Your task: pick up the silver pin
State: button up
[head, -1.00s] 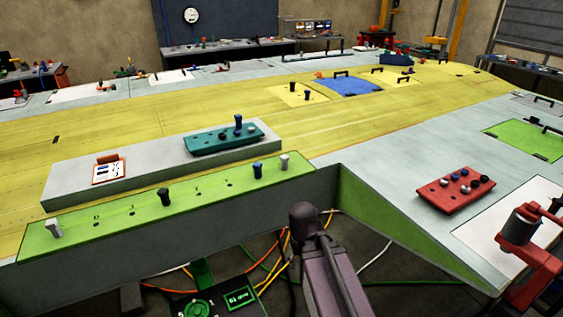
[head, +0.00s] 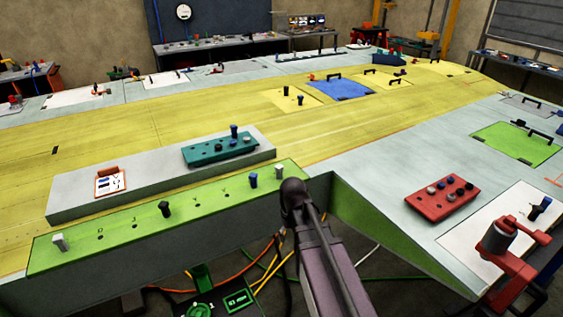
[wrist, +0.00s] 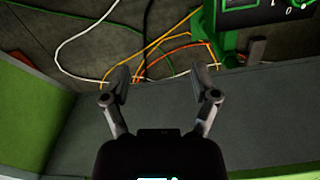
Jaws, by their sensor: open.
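Two light grey, silver-looking pins stand upright in the green strip along the near edge of the wing jig: one at the left end (head: 59,243) and one near the right end (head: 278,172). A black pin (head: 164,208) and a dark blue pin (head: 252,181) stand in the same strip. My gripper (wrist: 166,84) is open and empty in the wrist view, over a grey panel, with floor and cables beyond. No pin shows between its fingers. In the head view my arm rises just right of the right silver pin; its fingers cannot be made out there.
A red block (head: 441,198) and a red clamp (head: 505,250) are at right. Cables (head: 262,278) lie below the jig edge.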

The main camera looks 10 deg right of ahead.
aim_at(279, 166)
jog(key=w+r+n+p, duration=0.5)
jog(key=w+r+p, duration=1.6)
jog(key=r, duration=0.3)
jog(key=shift+w+d+p, duration=0.15)
jog(key=shift+w+p, duration=0.15)
jog(key=shift+p, duration=0.45)
jog(key=shift+f, duration=0.15)
notch_tip(279, 166, down, 8)
jog(key=b, duration=0.8)
jog(key=shift+f+b, duration=0.15)
jog(key=shift+b, duration=0.2)
jog(key=shift+f, duration=0.1)
jog(key=shift+w+f+b, duration=0.15)
jog(key=shift+f+b, duration=1.1)
jog(key=shift+b, duration=0.05)
jog(key=shift+w+f+b, duration=0.1)
jog(key=shift+f+b, duration=1.15)
jog(key=shift+b, duration=0.05)
grip_shut()
